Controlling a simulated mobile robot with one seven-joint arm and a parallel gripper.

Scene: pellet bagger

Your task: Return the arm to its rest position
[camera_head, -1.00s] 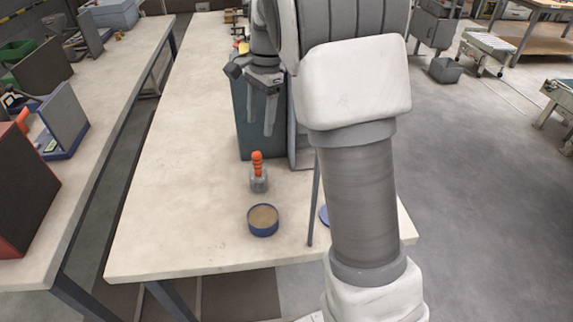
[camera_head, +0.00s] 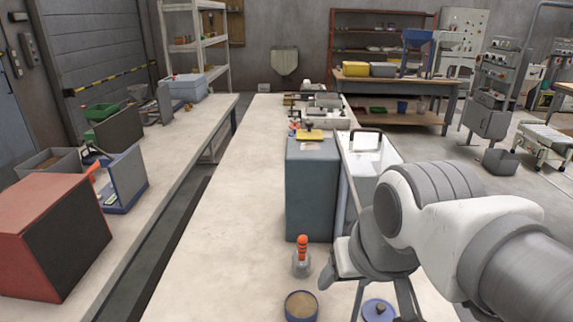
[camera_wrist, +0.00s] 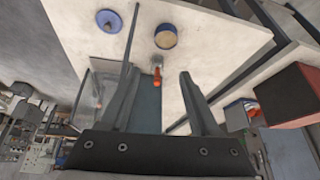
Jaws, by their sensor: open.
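My arm reaches in from the lower right of the head view, folded over the right side of the near workbench (camera_head: 215,235). My gripper (camera_wrist: 155,82) is open in the wrist view, with its two fingers spread and nothing between them that I can see held.
A blue lid (camera_head: 378,311) lies near my fingers. A red-and-black box (camera_head: 50,235) is on the left bench. The bench's left half is clear.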

